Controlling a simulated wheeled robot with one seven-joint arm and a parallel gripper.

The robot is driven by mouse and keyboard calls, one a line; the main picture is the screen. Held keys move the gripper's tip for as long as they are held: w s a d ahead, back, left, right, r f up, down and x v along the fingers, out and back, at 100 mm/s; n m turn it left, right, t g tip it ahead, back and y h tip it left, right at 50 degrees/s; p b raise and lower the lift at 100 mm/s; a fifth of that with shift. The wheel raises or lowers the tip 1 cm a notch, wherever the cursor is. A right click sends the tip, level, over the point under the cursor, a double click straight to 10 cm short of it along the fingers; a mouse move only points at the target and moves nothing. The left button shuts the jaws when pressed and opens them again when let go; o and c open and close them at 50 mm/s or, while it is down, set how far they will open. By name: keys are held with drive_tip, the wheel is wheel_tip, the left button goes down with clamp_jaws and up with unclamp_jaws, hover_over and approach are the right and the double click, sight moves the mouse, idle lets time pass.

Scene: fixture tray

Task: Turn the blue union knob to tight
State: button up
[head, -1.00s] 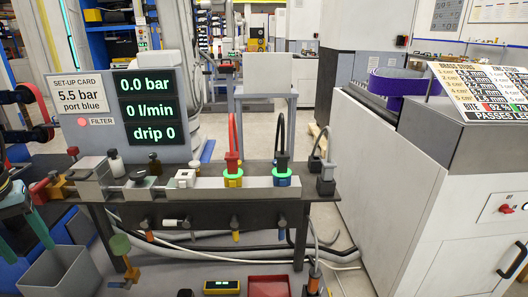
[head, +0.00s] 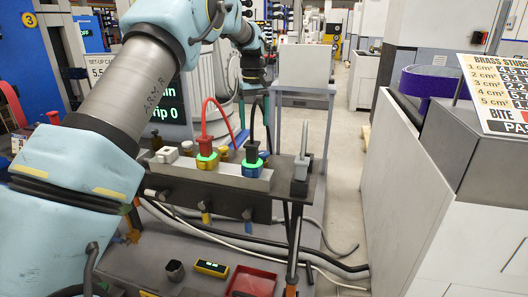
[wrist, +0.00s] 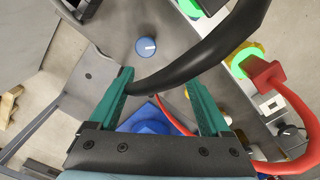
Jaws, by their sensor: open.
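A round blue knob (wrist: 146,47) with a white pointer mark sits on the grey bench surface in the wrist view. I take it to be the union knob; I cannot make it out in the head view. My gripper (wrist: 160,76) is open, its two green fingers apart, with the knob just beyond the fingertips and slightly left of their middle. A thick black hose (wrist: 205,60) crosses in front of the fingers. A blue connector (head: 252,164) with a green lit ring stands on the rail. The display is mostly hidden behind my arm.
A yellow connector (head: 206,160) with a green ring and a red hose (head: 207,100) stands left of the blue one. A red tray (head: 252,282) lies on the lower shelf. A larger blue object (wrist: 150,118) shows between the fingers.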

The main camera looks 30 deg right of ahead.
sight(263, 153)
drive_tip(key=d+f, duration=0.1)
drive_tip(key=f, duration=0.2)
drive_tip(key=d+f+p, duration=0.1)
drive_tip(key=f, duration=0.3)
drive_tip(key=d+f, duration=0.1)
drive_tip(key=f, duration=0.3)
drive_tip(key=shift+s, duration=0.4)
clamp_jaws()
